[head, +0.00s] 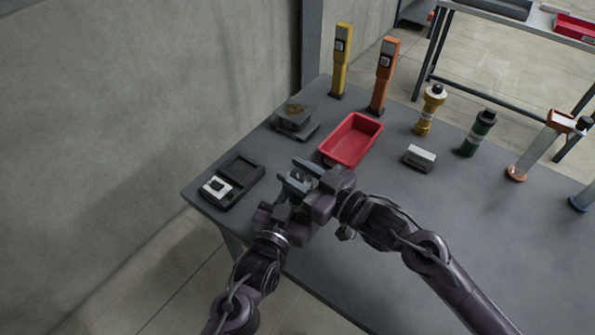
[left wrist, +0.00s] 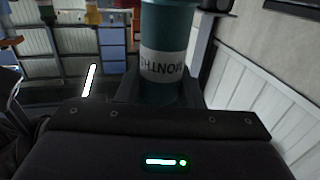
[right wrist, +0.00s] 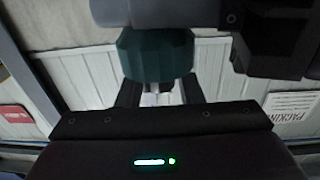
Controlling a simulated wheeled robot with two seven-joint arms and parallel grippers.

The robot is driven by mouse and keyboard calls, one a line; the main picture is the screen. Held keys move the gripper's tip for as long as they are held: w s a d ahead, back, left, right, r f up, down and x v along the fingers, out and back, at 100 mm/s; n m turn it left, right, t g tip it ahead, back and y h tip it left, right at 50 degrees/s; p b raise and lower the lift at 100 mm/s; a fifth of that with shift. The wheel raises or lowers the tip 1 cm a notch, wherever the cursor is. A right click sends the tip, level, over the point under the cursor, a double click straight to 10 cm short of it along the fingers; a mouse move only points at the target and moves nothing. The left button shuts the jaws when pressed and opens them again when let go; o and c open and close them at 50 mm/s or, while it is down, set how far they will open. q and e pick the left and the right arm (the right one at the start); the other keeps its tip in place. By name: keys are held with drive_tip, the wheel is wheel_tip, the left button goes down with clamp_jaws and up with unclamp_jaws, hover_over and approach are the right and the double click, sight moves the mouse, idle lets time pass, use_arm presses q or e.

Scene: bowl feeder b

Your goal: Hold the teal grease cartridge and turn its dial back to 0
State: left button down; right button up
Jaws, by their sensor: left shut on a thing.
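The teal grease cartridge (left wrist: 163,38) stands out in the left wrist view, with a white label (left wrist: 162,66) reading MONTHS upside down. My left gripper (head: 288,192) is shut on it above the table's near left edge, and its fingers lie on both sides of the body. The cartridge (head: 297,184) is partly hidden by the grippers in the head view. In the right wrist view a dark teal faceted end (right wrist: 156,56), seemingly the dial, is in front of my right gripper (right wrist: 158,90). The right fingers are apart, with a gap between them. The dial's marks cannot be read.
A red tray (head: 352,141) lies just behind the grippers. A black case with a white insert (head: 217,187) is to the left. A grey device (head: 294,120), yellow (head: 341,62) and orange (head: 382,78) posts, a white-topped block (head: 420,157) and bottles stand further back. The table's right front is clear.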

drive_tip(key=c, duration=0.6)
drive_tip(key=shift+s+a+m+t+h, duration=0.1)
drive_tip(key=shift+m+t+h, duration=1.3)
drive_tip(key=shift+t+h, duration=0.1)
drive_tip(key=shift+h, duration=0.1)
drive_tip(key=o, duration=0.9)
drive_tip(key=shift+o, duration=0.2)
drive_tip(key=v, duration=1.2)
